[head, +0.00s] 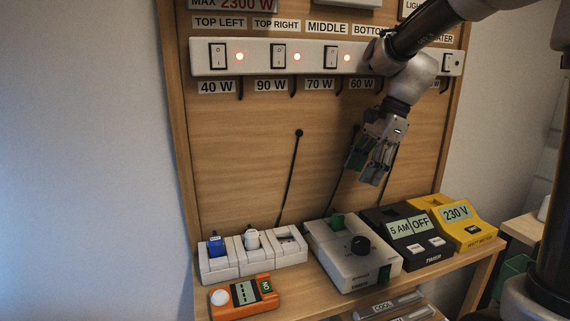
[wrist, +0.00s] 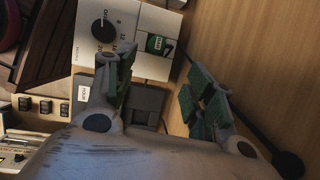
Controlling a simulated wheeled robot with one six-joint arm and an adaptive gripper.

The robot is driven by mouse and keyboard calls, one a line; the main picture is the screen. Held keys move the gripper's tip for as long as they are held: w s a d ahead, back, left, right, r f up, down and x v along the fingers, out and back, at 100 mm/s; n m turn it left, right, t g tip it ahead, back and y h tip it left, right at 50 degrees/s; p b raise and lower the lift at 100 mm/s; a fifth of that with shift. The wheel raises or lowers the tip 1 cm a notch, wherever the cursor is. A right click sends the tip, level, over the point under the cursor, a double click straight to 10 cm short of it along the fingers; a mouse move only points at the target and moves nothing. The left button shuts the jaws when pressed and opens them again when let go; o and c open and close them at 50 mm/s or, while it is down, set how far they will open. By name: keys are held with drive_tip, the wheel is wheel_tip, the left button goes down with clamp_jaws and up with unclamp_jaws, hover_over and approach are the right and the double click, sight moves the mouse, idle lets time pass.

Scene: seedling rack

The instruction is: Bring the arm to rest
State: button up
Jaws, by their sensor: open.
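My gripper (head: 371,160) hangs in front of the wooden back panel (head: 255,150), below the switch strip and above the shelf. Its fingers point down and are apart, with nothing between them. In the wrist view the two green-padded fingers of my gripper (wrist: 160,95) are spread wide. My arm comes in from the upper right in the head view and covers part of the switch strip and some labels.
The white switch strip (head: 260,56) has red lights lit. Below stand a white socket block (head: 255,266), an orange meter (head: 244,297), a grey dial box (head: 352,262), a black timer (head: 405,243) and a yellow meter (head: 458,221). Dark cables hang on the panel.

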drive_tip(key=s+d+n+t+h, duration=0.2)
drive_tip(key=s+d+n, duration=0.5)
drive_tip(key=s, duration=0.3)
drive_tip(key=s+d+n+t+h, duration=0.2)
drive_tip(key=s+d+n, duration=0.5)
drive_tip(key=s, duration=0.4)
drive_tip(key=shift+f+n, duration=0.3)
drive_tip(key=shift+n, duration=0.3)
